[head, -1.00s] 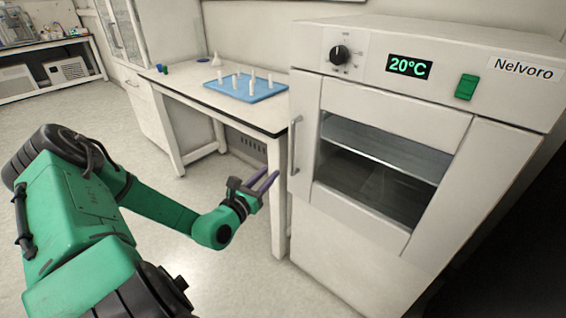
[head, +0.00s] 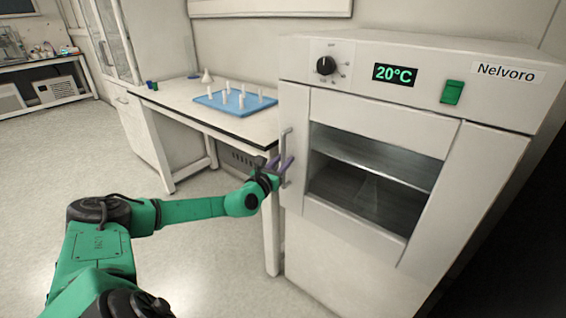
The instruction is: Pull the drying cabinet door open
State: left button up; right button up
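The drying cabinet (head: 410,110) stands at the right, a pale box labelled Nelvoro with a display reading 20°C. Its door (head: 440,205) is shut, with a dark window (head: 370,175) showing a shelf inside. A vertical bar handle (head: 285,140) is on the door's left edge. My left gripper (head: 284,161) is at the handle's lower half, its purple fingers apart. The fingers overlap the handle in the picture; I cannot tell whether they touch it or straddle it. My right gripper is out of view.
A table (head: 180,112) stands left of the cabinet, its leg (head: 271,230) close to my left forearm. On it is a blue tray (head: 215,103) with several white pieces. Floor in front of the table is clear.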

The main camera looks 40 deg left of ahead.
pick_arm(q)
grip_shut()
dwell(1.3)
